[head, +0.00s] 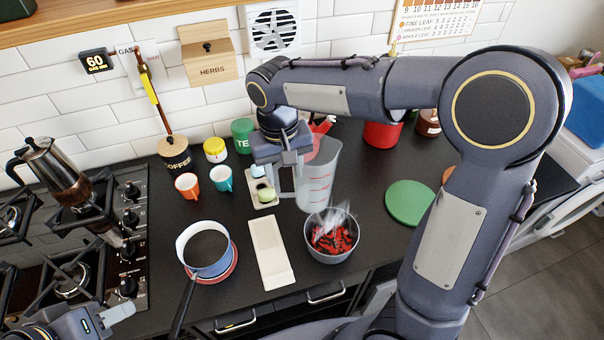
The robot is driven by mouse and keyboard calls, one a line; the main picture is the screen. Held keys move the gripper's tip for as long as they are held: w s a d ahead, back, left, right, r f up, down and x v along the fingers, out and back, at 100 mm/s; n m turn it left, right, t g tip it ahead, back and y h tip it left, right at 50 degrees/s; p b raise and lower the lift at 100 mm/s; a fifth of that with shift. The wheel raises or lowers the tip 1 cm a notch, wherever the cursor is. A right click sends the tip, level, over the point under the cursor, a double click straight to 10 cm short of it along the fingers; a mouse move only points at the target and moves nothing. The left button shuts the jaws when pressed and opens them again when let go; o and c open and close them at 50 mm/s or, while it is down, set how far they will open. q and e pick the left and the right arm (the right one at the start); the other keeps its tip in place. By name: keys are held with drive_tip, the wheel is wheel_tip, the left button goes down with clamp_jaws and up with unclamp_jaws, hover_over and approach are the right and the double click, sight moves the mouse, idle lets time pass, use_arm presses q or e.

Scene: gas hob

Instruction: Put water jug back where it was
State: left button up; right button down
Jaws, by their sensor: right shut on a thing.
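The water jug (320,177) is clear plastic with red markings on its side. It is near the middle of the head view, just behind the grey bowl. My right gripper (285,170) is at the jug's left side, shut on its handle. The jug looks roughly upright; whether its base touches the counter is hard to tell. My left gripper (118,313) is low at the left, in front of the hob and away from the jug; its finger gap does not show clearly.
A grey bowl (313,248) holds red pieces with something whitish above them. Left of it are a white board (268,248) and a white saucepan (188,262). Cups (222,178) and canisters (243,133) stand behind. A green disc (408,203) lies right. Clear counter shows between disc and jug.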

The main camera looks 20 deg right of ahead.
drive_tip(key=w+d+f+p, duration=0.2)
drive_tip(key=w+d+f, duration=0.2)
drive_tip(key=w+f, duration=0.4)
wheel_tip(320, 180, down, 3)
drive_tip(key=shift+r, duration=0.1)
drive_tip(key=shift+w, duration=0.1)
drive_tip(key=shift+f, duration=0.25)
drive_tip(key=c, duration=0.7)
unclamp_jaws()
drive_tip(key=shift+c, duration=0.2)
drive_tip(key=shift+r, duration=0.2)
